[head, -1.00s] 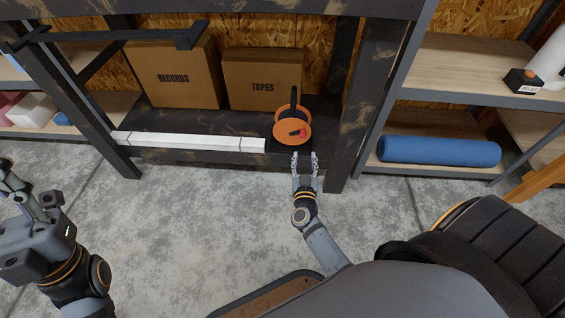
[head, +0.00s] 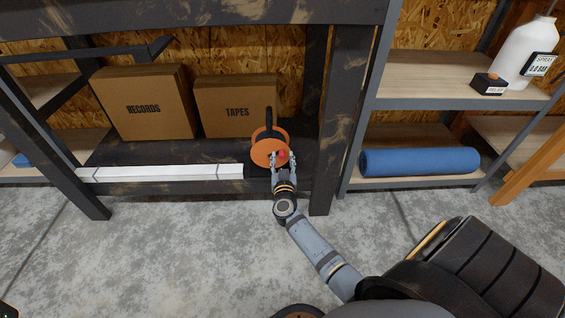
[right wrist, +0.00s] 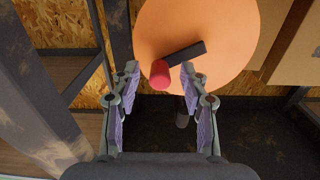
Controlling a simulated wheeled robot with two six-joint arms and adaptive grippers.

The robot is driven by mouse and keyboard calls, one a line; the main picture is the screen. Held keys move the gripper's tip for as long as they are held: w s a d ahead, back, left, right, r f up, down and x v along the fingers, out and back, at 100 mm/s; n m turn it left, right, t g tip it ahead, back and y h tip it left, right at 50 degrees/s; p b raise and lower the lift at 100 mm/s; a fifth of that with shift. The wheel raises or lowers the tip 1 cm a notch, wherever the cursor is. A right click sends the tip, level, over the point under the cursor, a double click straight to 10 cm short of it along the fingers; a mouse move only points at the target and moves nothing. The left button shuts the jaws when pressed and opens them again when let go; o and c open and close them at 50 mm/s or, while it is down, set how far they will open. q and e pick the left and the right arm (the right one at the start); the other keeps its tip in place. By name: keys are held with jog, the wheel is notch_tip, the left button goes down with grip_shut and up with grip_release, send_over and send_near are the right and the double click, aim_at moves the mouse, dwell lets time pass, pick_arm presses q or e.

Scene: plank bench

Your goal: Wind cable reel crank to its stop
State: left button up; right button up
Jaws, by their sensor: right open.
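The orange cable reel (head: 265,152) stands on the dark lower shelf of the bench. Its round orange face fills the top of the right wrist view (right wrist: 215,25). A black crank arm (right wrist: 184,54) crosses that face and ends in a red knob (right wrist: 159,74), which also shows in the head view (head: 281,155). My right gripper (head: 283,160) is in front of the reel. In the right wrist view its open fingers (right wrist: 158,82) stand on either side of the red knob, without closing on it. My left gripper is out of the head view.
A cardboard box marked RECORDS (head: 146,104) and one marked TAPES (head: 236,106) stand left of the reel. A long white bar (head: 160,172) lies along the shelf front. A dark bench post (head: 335,120) rises close to the right of my right arm. A blue roll (head: 420,162) lies on the side shelf.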

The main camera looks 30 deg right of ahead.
grip_shut()
dwell(0.3)
